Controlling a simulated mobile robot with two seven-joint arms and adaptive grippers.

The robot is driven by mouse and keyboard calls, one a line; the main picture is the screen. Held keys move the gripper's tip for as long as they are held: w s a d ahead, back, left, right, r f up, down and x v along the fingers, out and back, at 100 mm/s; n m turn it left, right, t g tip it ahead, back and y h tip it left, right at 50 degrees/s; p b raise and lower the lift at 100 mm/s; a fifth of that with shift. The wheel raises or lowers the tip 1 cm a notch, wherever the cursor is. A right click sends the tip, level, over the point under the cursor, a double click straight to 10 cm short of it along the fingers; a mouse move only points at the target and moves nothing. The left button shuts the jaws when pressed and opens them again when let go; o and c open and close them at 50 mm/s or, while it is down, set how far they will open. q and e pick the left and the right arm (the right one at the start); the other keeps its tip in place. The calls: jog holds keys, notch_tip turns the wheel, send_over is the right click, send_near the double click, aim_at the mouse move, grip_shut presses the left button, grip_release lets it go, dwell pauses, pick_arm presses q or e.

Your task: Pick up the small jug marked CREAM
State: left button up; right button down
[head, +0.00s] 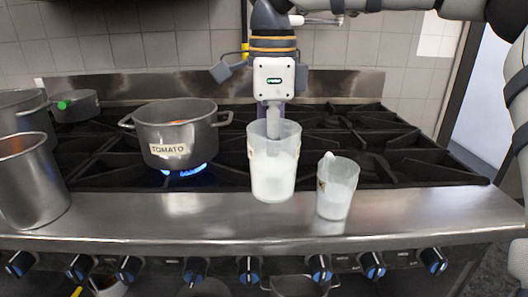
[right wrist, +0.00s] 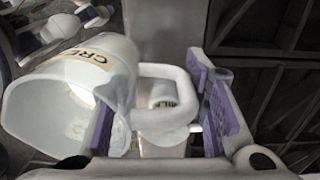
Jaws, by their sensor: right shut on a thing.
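A translucent white jug (head: 273,178) with pale contents is at the front middle of the stove in the head view. In the right wrist view the jug (right wrist: 60,100) looms at the left, and its label reads "CRE", with the rest cut off. My right gripper (head: 273,122) comes down at this jug from above and behind. In the right wrist view the purple-padded fingers of my right gripper (right wrist: 160,128) stand either side of its white handle (right wrist: 165,118), shut on it. Whether the jug's base touches the stove, I cannot tell. My left gripper is not in view.
A smaller-looking jug (head: 337,190) stands just right on the steel ledge, its label unreadable. A pot marked TOMATO (head: 177,133) sits over a lit blue flame at the left. A steel container (head: 30,185) and a pan (head: 75,107) are further left. The right burners (head: 390,150) are empty.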

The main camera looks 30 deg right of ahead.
aim_at(292, 172)
jog(key=shift+s+a+r, duration=0.25)
jog(key=shift+s+r, duration=0.3)
jog(key=shift+s, duration=0.6)
jog(key=shift+s+a+r, duration=0.25)
jog(key=shift+s+r, duration=0.25)
jog(key=shift+s, duration=0.7)
jog(key=shift+s+a+r, duration=0.25)
jog(key=shift+s+r, duration=0.3)
jog(key=shift+s, duration=0.6)
